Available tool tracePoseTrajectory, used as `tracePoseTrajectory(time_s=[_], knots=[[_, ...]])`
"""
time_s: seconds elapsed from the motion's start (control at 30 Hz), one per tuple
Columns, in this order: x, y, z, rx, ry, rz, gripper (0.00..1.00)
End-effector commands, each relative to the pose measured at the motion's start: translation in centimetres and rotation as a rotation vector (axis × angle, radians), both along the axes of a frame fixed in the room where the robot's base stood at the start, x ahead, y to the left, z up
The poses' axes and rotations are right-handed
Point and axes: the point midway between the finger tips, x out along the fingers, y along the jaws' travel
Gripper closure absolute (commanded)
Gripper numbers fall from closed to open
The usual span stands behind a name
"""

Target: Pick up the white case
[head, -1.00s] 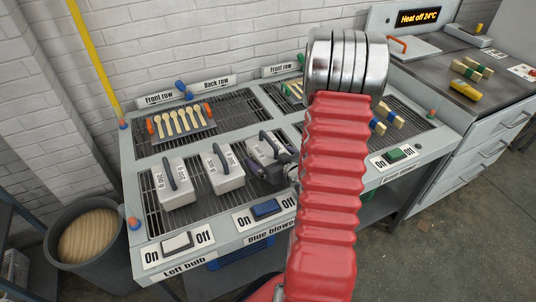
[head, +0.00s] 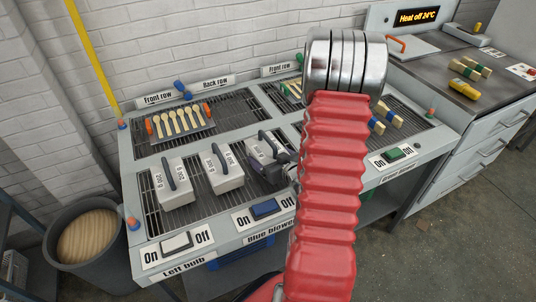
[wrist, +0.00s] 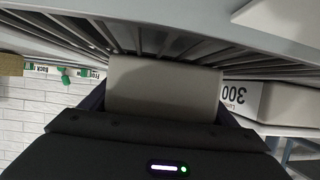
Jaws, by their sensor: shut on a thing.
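Three white cases with dark handles stand in a row on the front grating of the press table. In the wrist view, the held pale case (wrist: 163,88) sits between my dark fingers, close to the grating. The neighbouring case (wrist: 262,102) shows "300" upside down at the right.
A rack of wooden spoons (head: 180,122) lies on the back grating. A white switch (head: 177,243) and a blue switch (head: 265,209) line the front edge. A bin (head: 90,243) stands at the left. A counter with a yellow block (head: 465,91) is at the right.

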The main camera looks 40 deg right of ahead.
Motion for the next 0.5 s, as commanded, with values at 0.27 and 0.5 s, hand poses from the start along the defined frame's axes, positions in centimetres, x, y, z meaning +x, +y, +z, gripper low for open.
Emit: tracePoseTrajectory(time_s=[0.27, 0.5], knots=[[0.0, 0.0, 0.2, -0.001, -0.002, 0.0, 0.57], [0.1, 0.0, 1.3, -0.003, -0.005, 0.001, 0.57]])
